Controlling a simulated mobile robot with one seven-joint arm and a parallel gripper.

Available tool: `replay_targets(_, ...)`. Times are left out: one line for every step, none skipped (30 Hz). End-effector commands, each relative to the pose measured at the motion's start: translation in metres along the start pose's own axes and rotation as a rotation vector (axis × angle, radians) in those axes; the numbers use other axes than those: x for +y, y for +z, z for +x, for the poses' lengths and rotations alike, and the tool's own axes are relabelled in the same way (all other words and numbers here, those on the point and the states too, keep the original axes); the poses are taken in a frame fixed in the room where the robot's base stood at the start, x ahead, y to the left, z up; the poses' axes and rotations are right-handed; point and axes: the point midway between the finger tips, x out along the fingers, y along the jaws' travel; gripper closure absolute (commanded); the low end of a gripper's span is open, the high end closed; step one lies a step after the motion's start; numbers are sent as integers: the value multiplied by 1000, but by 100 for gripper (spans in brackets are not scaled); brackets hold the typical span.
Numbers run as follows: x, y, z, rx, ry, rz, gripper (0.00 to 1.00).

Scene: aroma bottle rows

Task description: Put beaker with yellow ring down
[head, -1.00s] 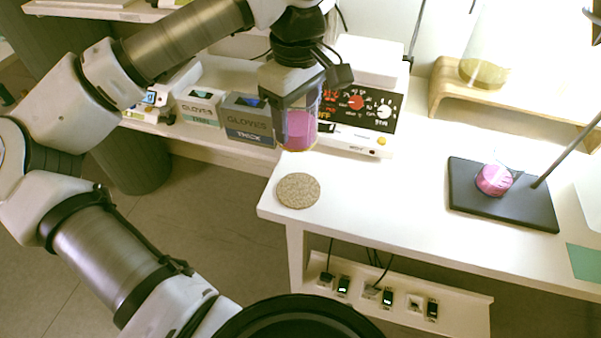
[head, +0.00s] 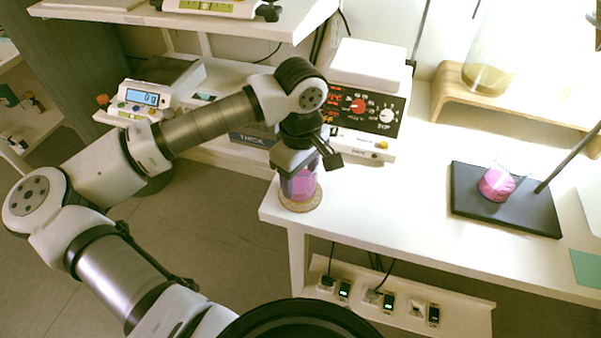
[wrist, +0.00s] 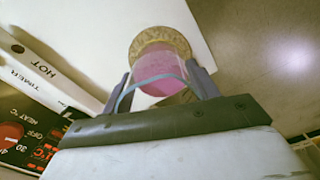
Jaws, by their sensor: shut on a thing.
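My gripper (head: 298,170) points down at the left end of the white bench and is shut on a clear beaker (head: 304,186) of pink-purple liquid. The beaker is upright over a round cork mat (head: 300,207); I cannot tell whether its base touches the mat. In the wrist view the beaker (wrist: 158,70) sits between the two fingers (wrist: 162,88), with the cork mat (wrist: 150,36) showing around its far end. A yellow ring on the beaker is not clear to see.
A hotplate stirrer (head: 366,105) with red and white dials stands just behind. The bench (head: 400,190) between is clear. The bench's left edge is close to the mat.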

Motion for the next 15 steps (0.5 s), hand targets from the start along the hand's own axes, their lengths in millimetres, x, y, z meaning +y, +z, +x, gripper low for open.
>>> replay_targets(0,0,0,0,0,0,69)
replay_targets(0,0,0,1,0,0,69)
replay_targets(0,0,0,1,0,0,69)
replay_targets(0,0,0,1,0,0,69)
replay_targets(0,0,1,1,0,0,69)
replay_targets(0,0,3,1,0,0,69)
replay_targets(0,0,3,1,0,0,69)
replay_targets(0,0,4,1,0,0,69)
replay_targets(0,0,4,1,0,0,39)
replay_targets(0,0,3,0,0,0,35)
replay_targets(0,0,2,0,0,0,31)
replay_targets(0,0,2,0,0,0,26)
replay_targets(0,0,2,0,0,0,22)
replay_targets(0,0,2,0,0,0,19)
replay_targets(0,0,2,0,0,0,19)
